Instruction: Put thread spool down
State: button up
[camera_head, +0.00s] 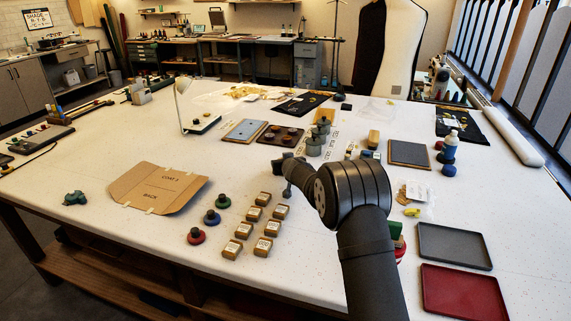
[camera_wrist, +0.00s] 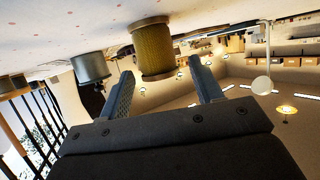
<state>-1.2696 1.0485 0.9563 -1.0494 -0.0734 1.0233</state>
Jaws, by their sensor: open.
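In the wrist view, which shows the table upside down, a thread spool (camera_wrist: 153,48) with olive-gold thread and pale wooden ends stands on the table surface. My gripper (camera_wrist: 162,70) is open, with one finger on each side of the spool's free end. A gap shows on each side, wider on the right. In the head view my gripper (camera_head: 286,172) is over the middle of the table. I cannot tell for sure which thing there is this spool.
A grey cylinder (camera_wrist: 91,68) stands beside the spool in the wrist view. In the head view, several small labelled boxes (camera_head: 254,214) stand near my arm, left of a grey tray (camera_head: 455,246) and a red tray (camera_head: 462,291). Flat cardboard (camera_head: 158,188) lies at left.

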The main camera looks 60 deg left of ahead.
jog(key=shift+v, duration=1.25)
jog(key=shift+a, duration=0.1)
jog(key=shift+x, duration=1.85)
jog(key=shift+f, duration=0.1)
jog(key=shift+w, duration=0.1)
jog(key=shift+v, duration=2)
jog(key=shift+a, duration=0.1)
